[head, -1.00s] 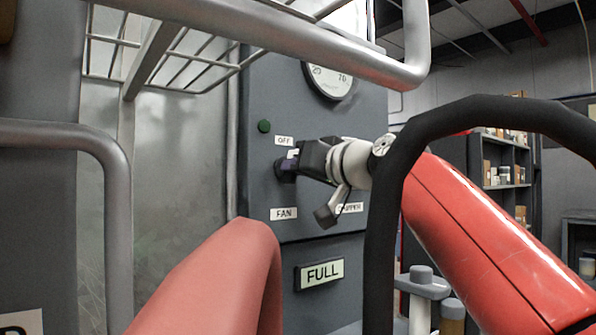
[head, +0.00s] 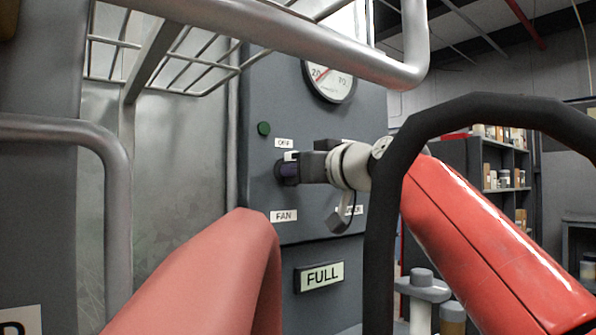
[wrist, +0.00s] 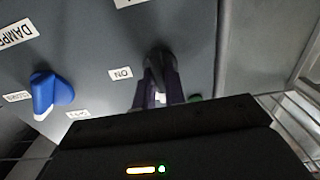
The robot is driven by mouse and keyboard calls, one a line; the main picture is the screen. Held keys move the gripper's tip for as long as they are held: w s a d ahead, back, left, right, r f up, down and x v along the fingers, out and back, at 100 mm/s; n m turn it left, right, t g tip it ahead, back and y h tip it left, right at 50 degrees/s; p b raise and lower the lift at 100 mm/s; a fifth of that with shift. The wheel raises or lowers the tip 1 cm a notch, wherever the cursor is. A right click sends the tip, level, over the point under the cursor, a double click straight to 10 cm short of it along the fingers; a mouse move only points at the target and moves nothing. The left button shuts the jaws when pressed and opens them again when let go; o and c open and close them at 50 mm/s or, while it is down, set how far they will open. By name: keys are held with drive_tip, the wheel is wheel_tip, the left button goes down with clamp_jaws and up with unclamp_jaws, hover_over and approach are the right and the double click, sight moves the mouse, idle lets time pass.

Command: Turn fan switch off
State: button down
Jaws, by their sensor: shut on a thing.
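The fan switch is a dark knob (wrist: 158,58) on the grey control panel (head: 262,228), above the FAN label (head: 284,216) and below the OFF label (head: 284,143) in the head view. My gripper (head: 288,172) is at the knob, coming from the right. In the wrist view its two purple fingers (wrist: 158,88) are shut on the knob from both sides, with a small white patch between them. The ON label (wrist: 121,73) is beside the knob there. In the head view the fingers hide most of the knob, so its exact angle is unclear.
A blue damper knob (wrist: 50,94) is close beside my gripper. A metal rack (head: 260,28) overhangs; a shelf unit (head: 500,185) stands behind right.

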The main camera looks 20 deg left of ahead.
drive_tip(key=c, duration=1.5)
unclamp_jaws()
drive_tip(key=shift+o, duration=0.2)
drive_tip(key=b+v, duration=0.3)
drive_tip(key=v, duration=0.4)
drive_tip(key=shift+s+d+b, duration=0.2)
drive_tip(key=shift+d+b, duration=0.15)
